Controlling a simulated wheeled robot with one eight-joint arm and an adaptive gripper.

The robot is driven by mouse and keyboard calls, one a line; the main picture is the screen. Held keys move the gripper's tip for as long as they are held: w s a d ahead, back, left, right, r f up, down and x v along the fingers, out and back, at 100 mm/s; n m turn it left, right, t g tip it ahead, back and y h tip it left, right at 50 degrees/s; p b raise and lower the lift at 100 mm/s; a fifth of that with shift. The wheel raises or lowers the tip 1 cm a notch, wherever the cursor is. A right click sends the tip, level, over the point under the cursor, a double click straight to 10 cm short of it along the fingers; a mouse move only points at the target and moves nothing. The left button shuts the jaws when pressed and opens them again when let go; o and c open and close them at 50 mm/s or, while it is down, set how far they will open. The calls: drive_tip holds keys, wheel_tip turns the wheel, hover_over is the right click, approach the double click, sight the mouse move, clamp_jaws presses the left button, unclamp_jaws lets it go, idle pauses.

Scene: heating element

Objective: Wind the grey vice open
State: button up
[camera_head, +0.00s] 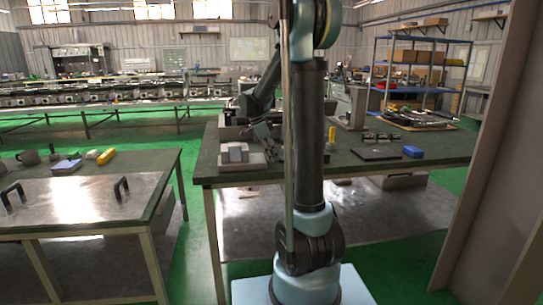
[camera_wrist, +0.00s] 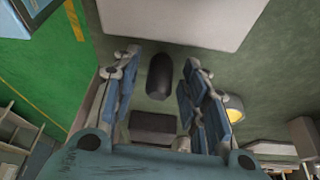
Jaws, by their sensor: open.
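The grey vice (camera_head: 236,154) sits on the near left part of the green-topped workbench in the head view. My gripper (camera_head: 270,147) is just right of it, partly hidden by my arm. In the wrist view my gripper (camera_wrist: 161,62) is open, its two blue-grey fingers spread apart. A dark rounded piece (camera_wrist: 160,76) shows between the fingers, with room on both sides; it may be the vice's handle. A dark block (camera_wrist: 153,126) shows closer to the palm. A pale grey flat-faced body (camera_wrist: 185,18), perhaps part of the vice, lies beyond the fingertips.
The workbench (camera_head: 350,168) also bears a yellow-handled item (camera_head: 332,137), a dark flat plate (camera_head: 376,153) and a blue block (camera_head: 412,151). A second table (camera_head: 80,205) stands left across a green floor gap. A tall panel (camera_head: 490,150) stands at the right.

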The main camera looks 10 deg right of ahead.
drive_tip(key=shift+c, duration=0.5)
clamp_jaws()
drive_tip(key=shift+s+n, duration=0.2)
drive_tip(key=shift+n, duration=0.2)
